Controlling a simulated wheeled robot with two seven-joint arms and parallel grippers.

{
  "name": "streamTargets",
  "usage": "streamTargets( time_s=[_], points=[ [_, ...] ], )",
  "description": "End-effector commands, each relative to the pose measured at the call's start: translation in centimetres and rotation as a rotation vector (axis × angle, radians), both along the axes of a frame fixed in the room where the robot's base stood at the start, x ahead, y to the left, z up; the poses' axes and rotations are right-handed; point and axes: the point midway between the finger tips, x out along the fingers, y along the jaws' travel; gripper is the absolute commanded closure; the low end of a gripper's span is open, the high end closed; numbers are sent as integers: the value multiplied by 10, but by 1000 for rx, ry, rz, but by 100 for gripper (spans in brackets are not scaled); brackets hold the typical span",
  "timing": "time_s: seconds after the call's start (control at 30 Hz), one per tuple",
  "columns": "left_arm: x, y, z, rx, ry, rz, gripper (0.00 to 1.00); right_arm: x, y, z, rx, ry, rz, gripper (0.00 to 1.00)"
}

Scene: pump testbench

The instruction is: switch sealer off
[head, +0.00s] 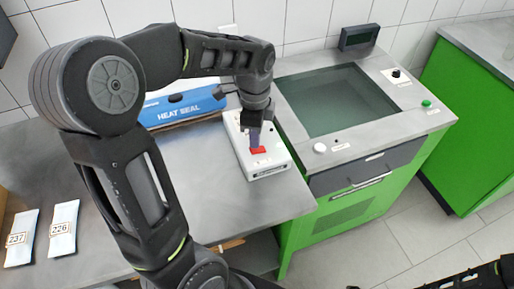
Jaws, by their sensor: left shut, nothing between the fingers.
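The heat sealer (190,104) is a blue bar marked HEAT SEAL, on the metal table against the tiled wall, partly hidden behind my left arm. A white switch box (267,172) with a red switch (259,150) stands in front of it, near the table's right edge. My left gripper (255,141) is shut and empty, pointing down right at the red switch. Its fingertips overlap the switch's upper edge in the picture; I cannot tell whether they touch. The switch's position cannot be read. My right gripper is out of view; only part of my right arm shows at bottom right.
A green cabinet (330,222) with a dark glass-topped tank (325,100), a white knob (320,148) and a green button (427,103) stands right of the table. Two white pouches (63,232) labelled 237 and 226 lie at left. The table's front middle is clear.

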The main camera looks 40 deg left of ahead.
Motion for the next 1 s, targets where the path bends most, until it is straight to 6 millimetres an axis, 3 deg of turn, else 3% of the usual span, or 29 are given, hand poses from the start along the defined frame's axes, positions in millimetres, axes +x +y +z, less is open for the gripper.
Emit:
streamTargets(
  time_s=[1.0],
  points=[
    [0, 0, -16, 0, 0, 0, 100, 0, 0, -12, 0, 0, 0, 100]
  ],
)
